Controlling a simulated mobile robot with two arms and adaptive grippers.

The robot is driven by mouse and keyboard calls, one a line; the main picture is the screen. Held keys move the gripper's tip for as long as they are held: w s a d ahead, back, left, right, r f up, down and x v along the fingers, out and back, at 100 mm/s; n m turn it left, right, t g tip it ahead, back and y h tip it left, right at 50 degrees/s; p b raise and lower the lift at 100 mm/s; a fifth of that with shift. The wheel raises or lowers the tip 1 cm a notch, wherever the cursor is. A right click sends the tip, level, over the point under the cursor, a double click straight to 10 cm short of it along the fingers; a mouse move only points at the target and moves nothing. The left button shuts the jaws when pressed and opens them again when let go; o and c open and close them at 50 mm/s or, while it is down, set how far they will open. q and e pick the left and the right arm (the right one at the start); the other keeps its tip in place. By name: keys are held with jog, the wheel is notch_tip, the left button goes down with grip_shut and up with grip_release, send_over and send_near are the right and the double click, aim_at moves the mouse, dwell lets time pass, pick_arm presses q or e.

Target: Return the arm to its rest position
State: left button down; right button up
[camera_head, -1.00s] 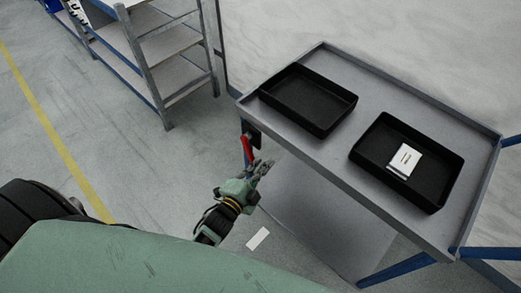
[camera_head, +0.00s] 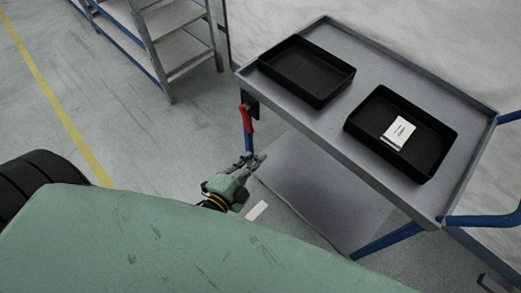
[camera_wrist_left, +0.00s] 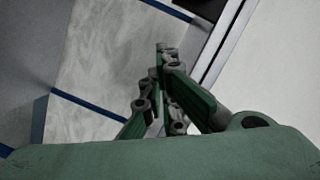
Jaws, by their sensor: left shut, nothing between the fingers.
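My left gripper (camera_head: 252,164) is low in the middle of the head view, beside the near left corner of the cart and below its top. Its fingers are together and hold nothing. In the left wrist view the closed fingers (camera_wrist_left: 165,62) point up the picture. Most of the left arm is hidden behind my green body. My right gripper does not show.
A grey cart (camera_head: 350,165) stands to the right with two black trays. The left tray (camera_head: 307,90) is empty; the right tray (camera_head: 436,150) holds a white box (camera_head: 398,133). A metal shelf (camera_head: 172,50) stands at the back left.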

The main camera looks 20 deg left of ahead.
pick_arm(q)
jog(key=shift+s+a, duration=0.1)
jog(key=shift+s, duration=0.5)
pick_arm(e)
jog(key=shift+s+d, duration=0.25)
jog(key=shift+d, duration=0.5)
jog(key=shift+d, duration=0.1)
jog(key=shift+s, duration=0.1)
pick_arm(q)
jog(key=s+f+n+g+y, duration=0.1)
jog(key=s+f+n+g, duration=0.4)
jog(key=f, duration=0.8)
jog(key=s+f+n+g, duration=0.1)
jog(key=s+f+g, duration=0.2)
jog(key=s+f, duration=0.7)
jog(key=s+a+f+n+g, duration=0.1)
jog(key=s+f+n+g, duration=0.1)
jog(key=s+f, duration=0.5)
jog(key=s+a+f+n+g+y, duration=0.1)
jog(key=s+f+g, duration=0.4)
jog(key=s, duration=0.5)
notch_tip(320, 180, down, 3)
jog(key=shift+s+a+r+n, duration=0.1)
jog(key=shift+s+a+n, duration=0.2)
jog(key=shift+a+n, duration=0.65)
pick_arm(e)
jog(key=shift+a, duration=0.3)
pick_arm(q)
jog(key=shift+d, duration=0.2)
